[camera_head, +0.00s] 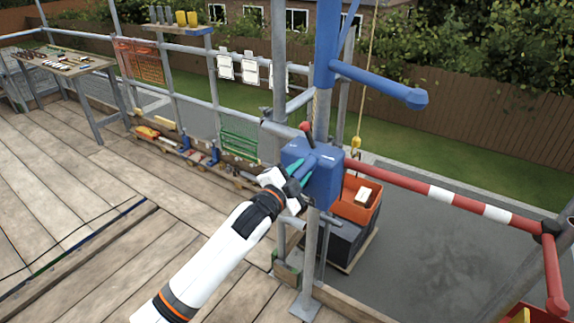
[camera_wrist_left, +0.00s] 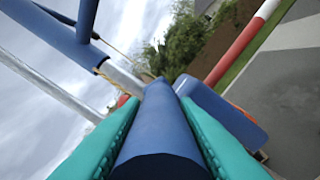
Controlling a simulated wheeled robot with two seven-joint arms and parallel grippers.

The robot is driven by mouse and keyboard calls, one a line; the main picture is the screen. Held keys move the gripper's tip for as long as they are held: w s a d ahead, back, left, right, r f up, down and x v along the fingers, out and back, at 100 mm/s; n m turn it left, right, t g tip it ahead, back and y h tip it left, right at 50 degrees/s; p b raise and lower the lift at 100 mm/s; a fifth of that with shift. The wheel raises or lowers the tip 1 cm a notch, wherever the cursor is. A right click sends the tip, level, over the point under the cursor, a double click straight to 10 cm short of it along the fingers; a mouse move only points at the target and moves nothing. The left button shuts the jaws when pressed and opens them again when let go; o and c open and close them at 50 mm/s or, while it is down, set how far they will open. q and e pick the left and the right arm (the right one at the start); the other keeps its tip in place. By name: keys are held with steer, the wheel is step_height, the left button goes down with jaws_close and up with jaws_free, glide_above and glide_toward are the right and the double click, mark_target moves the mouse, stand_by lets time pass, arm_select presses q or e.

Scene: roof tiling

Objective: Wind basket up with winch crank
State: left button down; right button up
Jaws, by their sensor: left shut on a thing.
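The blue winch (camera_head: 324,172) is fixed to a steel post at the deck edge, with a red knob (camera_head: 306,127) on top. My left gripper (camera_head: 299,175) is at the winch's near side. In the left wrist view its teal fingers lie on both sides of a blue cylindrical crank handle (camera_wrist_left: 160,125), shut on it. The orange basket (camera_head: 372,213) is beyond and below the winch, outside the deck, with a pale item (camera_head: 363,194) in it. A yellow hook (camera_head: 355,143) on the rope (camera_head: 370,60) hangs above it. The winch hides part of the basket. My right gripper is not in view.
A red-and-white barrier bar (camera_head: 440,195) runs right from the winch post. A blue hoist arm (camera_head: 380,83) juts out above. Dark boxes (camera_head: 345,243) stand on a pallet below. A tool table (camera_head: 65,64) is at far left; the deck planks (camera_head: 110,180) are mostly clear.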

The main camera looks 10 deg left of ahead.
arm_select(q)
steer(key=s+d+f+m+b, duration=0.2)
steer(key=d+f+m+b, duration=0.1)
steer(key=d+f+m, duration=0.4)
steer(key=shift+s+d+f+m, duration=0.15)
steer(key=shift+s+f+m, duration=0.2)
steer(key=shift+m, duration=0.95)
steer(key=c, duration=1.1)
jaws_free()
steer(key=b+v, duration=0.2)
steer(key=v, duration=1)
steer(key=shift+r, duration=0.15)
